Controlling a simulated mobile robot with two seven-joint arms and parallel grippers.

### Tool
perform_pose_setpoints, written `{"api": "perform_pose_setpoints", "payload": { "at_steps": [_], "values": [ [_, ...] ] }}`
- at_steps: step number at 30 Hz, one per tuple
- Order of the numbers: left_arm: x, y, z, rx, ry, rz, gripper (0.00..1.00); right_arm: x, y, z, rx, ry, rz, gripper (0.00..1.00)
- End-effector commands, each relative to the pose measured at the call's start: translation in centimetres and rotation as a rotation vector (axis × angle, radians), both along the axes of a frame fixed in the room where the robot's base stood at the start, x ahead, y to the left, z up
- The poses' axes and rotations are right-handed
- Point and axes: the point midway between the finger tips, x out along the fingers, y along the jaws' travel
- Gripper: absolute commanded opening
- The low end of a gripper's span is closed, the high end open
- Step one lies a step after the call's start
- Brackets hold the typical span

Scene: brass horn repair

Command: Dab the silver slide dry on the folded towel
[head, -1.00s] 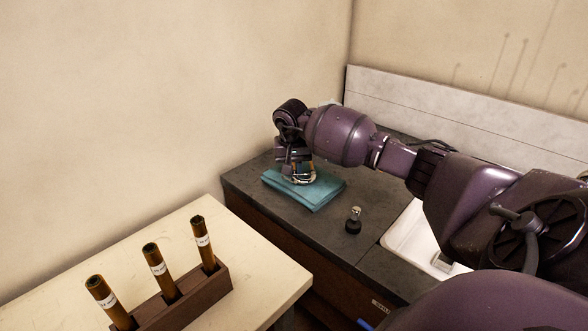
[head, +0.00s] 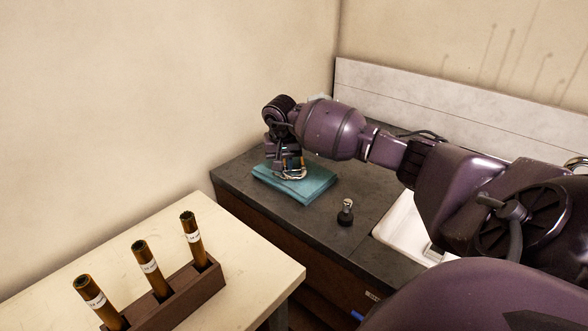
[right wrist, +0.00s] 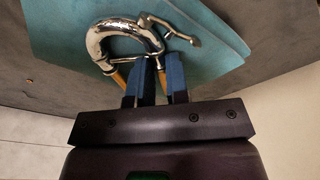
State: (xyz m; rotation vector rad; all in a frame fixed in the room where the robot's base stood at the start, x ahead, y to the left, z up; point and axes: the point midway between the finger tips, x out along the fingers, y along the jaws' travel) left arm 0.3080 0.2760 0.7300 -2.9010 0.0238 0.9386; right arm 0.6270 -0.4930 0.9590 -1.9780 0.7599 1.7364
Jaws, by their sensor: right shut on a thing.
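The folded towel (head: 318,186) is teal and lies flat on the dark counter. My right gripper (head: 290,172) points down over it and is shut on the silver slide (head: 294,178), a shiny curved tube. In the right wrist view the slide (right wrist: 96,42) shows as a U-shaped bend with a thin bracket, at the fingertips (right wrist: 159,62), against the towel (right wrist: 216,62). The slide looks to be at the towel's surface, but I cannot tell for sure that it touches. My left gripper is out of view.
A small dark-based bottle or knob (head: 345,213) stands on the counter (head: 245,182) near the towel. A white sink (head: 405,232) lies to the right. A wooden rack (head: 180,300) with three brown labelled tubes stands on the pale table (head: 240,240) in front.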

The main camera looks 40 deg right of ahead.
Motion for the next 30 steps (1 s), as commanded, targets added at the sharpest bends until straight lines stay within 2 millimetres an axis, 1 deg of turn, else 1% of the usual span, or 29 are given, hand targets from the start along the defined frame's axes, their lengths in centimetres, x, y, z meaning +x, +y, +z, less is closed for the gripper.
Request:
{"api": "perform_pose_setpoints", "payload": {
  "at_steps": [4,16,22,30],
  "values": [
    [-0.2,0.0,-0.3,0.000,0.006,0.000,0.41,0.0,0.0,-0.3,0.000,0.000,0.000,0.00],
    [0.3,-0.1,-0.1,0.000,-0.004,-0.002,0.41,0.0,0.0,-0.1,0.000,-0.001,0.000,0.00],
    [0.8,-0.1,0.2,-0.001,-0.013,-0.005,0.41,0.0,0.0,0.3,0.000,-0.003,0.000,0.00],
    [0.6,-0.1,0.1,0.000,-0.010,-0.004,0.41,0.0,0.0,0.8,0.001,-0.001,0.000,0.00]
  ]
}}
